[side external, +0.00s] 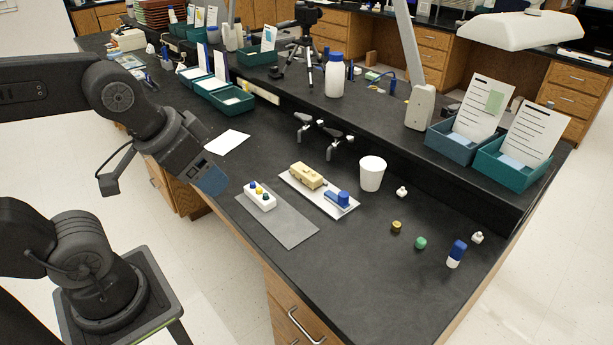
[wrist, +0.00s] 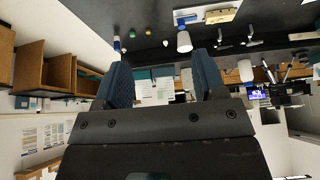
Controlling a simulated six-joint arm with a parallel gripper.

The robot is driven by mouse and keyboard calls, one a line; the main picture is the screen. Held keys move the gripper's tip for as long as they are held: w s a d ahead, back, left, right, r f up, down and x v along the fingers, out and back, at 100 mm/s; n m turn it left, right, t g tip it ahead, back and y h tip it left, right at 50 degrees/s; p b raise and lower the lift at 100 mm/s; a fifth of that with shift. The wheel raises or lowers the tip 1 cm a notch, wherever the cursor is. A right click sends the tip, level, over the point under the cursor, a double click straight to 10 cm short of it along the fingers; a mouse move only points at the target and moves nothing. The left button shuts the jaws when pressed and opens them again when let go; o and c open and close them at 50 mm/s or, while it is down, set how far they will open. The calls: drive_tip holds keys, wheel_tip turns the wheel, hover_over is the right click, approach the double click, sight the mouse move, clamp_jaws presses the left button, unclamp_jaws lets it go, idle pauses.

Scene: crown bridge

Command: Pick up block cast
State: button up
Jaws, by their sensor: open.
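A tan block (side external: 308,176), which looks like the block cast, lies on a white tray (side external: 291,183) on the black bench. A blue piece (side external: 338,200) lies beside it at the tray's right end. My gripper (side external: 212,182) is to the left of the tray and above the bench edge, apart from the block. In the wrist view its two blue fingers stand wide apart with nothing between them (wrist: 163,78).
A white block with coloured knobs (side external: 260,196) stands on a grey mat (side external: 285,228) in front of the tray. A white cup (side external: 372,174) is right of the tray. Small caps and a blue-white bottle (side external: 456,254) lie further right. Taps (side external: 318,127) stand behind.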

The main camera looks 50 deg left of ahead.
drive_tip(key=shift+o, duration=1)
